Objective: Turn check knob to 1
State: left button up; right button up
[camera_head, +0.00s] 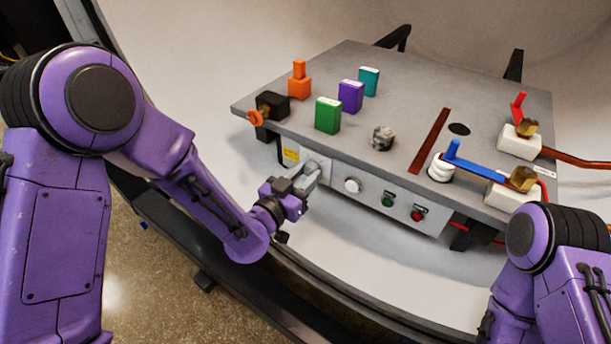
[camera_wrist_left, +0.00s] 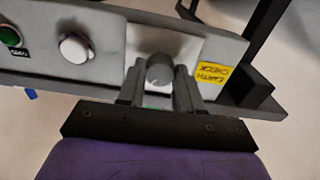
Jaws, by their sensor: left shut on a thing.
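The check knob (camera_wrist_left: 160,70) is a small round grey knob on the panel's front face, beside a yellow label (camera_wrist_left: 212,80) that reads "EARTH CHECK". My left gripper (camera_wrist_left: 160,88) is shut on this knob, with one finger on each side. In the head view my left gripper (camera_head: 308,176) reaches the left end of the front panel (camera_head: 332,176) and mostly hides the knob. Where the knob points cannot be made out. My right arm is at the lower right of the head view; its gripper is out of the picture.
A white knob (camera_head: 352,185), a green button (camera_head: 388,200) and a red button (camera_head: 418,212) sit to the right on the panel. Green (camera_head: 328,115), purple (camera_head: 351,97), teal (camera_head: 369,81) and orange (camera_head: 299,86) blocks stand on the grey top. A black clamp (camera_head: 271,105) is near the left corner.

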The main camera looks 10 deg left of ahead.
pick_arm(q)
jog(key=shift+n, duration=0.4)
jog(key=n, duration=0.6)
jog(key=shift+n+p, duration=0.3)
jog(key=shift+p, duration=0.05)
jog(key=n, duration=0.6)
jog(key=shift+s+d, duration=0.1)
jog(key=shift+n, duration=0.4)
jog(key=o, duration=1)
jog(key=shift+o, duration=0.2)
jog(key=shift+s, duration=0.1)
